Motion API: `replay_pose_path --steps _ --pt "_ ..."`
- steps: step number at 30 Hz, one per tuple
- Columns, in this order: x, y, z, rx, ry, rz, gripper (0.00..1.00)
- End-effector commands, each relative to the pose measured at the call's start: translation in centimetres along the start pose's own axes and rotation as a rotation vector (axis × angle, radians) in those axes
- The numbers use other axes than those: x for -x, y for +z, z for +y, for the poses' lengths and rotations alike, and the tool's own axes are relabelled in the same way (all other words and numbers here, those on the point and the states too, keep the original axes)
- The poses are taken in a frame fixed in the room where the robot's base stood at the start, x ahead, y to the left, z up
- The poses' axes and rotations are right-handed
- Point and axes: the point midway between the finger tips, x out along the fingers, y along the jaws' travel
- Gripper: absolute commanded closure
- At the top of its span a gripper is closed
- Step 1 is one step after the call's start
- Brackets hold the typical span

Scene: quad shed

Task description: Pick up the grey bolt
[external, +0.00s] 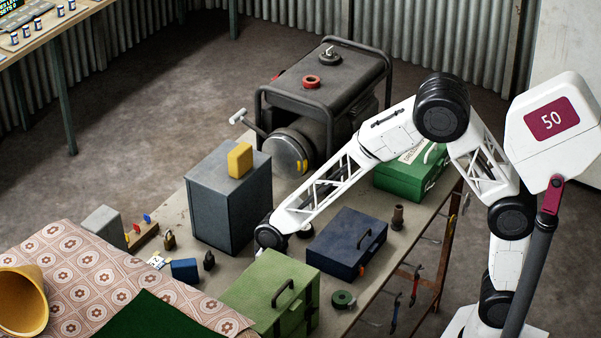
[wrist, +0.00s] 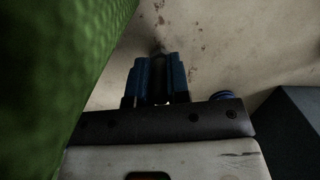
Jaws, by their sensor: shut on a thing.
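My gripper (wrist: 157,62) shows in the wrist view with its two blue fingers close together, pointing down at the tabletop. It is shut on a small, dark thing between the fingers, most likely the grey bolt (wrist: 158,82), of which only a little shows. In the external view my wrist is low over the table, between the grey cabinet and the light green toolbox. The fingertips and the bolt cannot be made out there.
The light green toolbox (external: 270,285) stands close in front of my wrist and fills the wrist view's left side. A navy box (external: 345,238) is to the right, the tall grey cabinet (external: 228,200) to the left, and a generator (external: 325,90) behind. A green tape roll (external: 343,300) lies nearby.

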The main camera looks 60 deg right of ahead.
Motion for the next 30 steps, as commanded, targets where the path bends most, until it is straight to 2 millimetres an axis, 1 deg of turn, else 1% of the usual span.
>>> replay_pose_path --steps 5,8,21,27,30 --pt "2.1 0.3 0.0 0.0 -0.003 0.0 1.0" --pt "3.8 0.5 -0.1 0.001 -0.004 0.0 1.0" --pt "12.5 1.5 -0.1 0.001 -0.004 0.0 1.0" --pt "15.2 1.8 0.0 0.001 -0.001 0.0 1.0" --pt "16.1 1.9 0.0 0.001 -0.001 0.0 1.0"
